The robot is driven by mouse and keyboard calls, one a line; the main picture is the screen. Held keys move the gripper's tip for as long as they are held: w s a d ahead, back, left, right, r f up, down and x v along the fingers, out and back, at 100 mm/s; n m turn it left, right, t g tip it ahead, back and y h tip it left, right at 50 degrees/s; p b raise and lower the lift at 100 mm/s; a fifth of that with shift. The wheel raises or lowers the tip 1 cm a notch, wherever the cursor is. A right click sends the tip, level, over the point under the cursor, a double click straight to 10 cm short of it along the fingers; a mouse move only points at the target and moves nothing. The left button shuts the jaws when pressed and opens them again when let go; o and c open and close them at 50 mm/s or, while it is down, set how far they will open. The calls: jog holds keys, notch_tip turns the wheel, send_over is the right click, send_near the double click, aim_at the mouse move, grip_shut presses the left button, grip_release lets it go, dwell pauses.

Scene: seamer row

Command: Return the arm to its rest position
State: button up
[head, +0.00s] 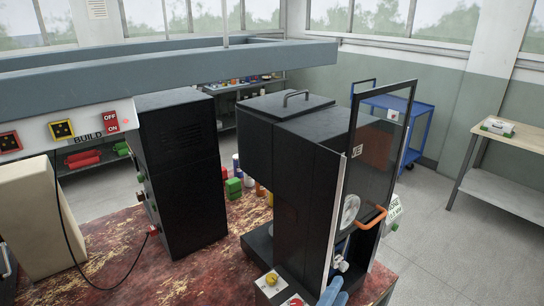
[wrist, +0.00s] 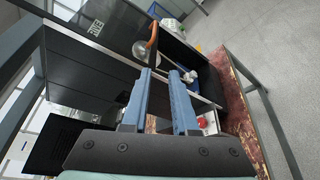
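In the head view my gripper (head: 334,292) shows only as blue fingers at the bottom edge, in front of the black machine's lower right. In the wrist view its two blue fingers (wrist: 162,76) are apart, with nothing seen held between them. The black seamer-like machine (head: 290,160) has a dark-framed clear door (head: 382,130) with an orange handle (head: 371,219). In the wrist view the orange handle (wrist: 153,40) lies just beyond the fingertips; I cannot tell whether they touch. Most of my arm is out of view.
A tall black box (head: 180,175) stands left on the worn red bench (head: 105,235). Yellow and red controls (head: 283,287) are near the front edge. A grey beam (head: 170,68) crosses above. A blue cart (head: 418,125) and side table (head: 510,190) stand behind. Floor on the right is clear.

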jog(key=w+a+r+m+t, duration=0.1)
jog(key=r+m, duration=0.1)
jog(key=r, duration=0.3)
jog(key=w+a+r+m+t+y, duration=0.1)
jog(key=r+m+t, duration=0.1)
jog(key=r, duration=0.4)
jog(key=w+a+r+m+t, duration=0.1)
jog(key=w+r+m, duration=0.15)
jog(key=r, duration=0.25)
jog(key=s+a+r+m+t+y, duration=0.2)
jog(key=s+r, duration=0.3)
jog(key=r, duration=0.5)
jog(key=s+a+r+m+t+y+b, duration=0.1)
jog(key=s+a+r+m+t+y, duration=0.1)
jog(key=r, duration=0.8)
jog(key=s+a+r+m+t+y, duration=0.3)
jog(key=s+r+m+t, duration=0.3)
jog(key=r, duration=0.4)
jog(key=shift+s+a+m+b, duration=0.3)
jog(key=shift+s+a+m, duration=0.35)
jog(key=shift+s, duration=0.45)
jog(key=shift+f, duration=0.15)
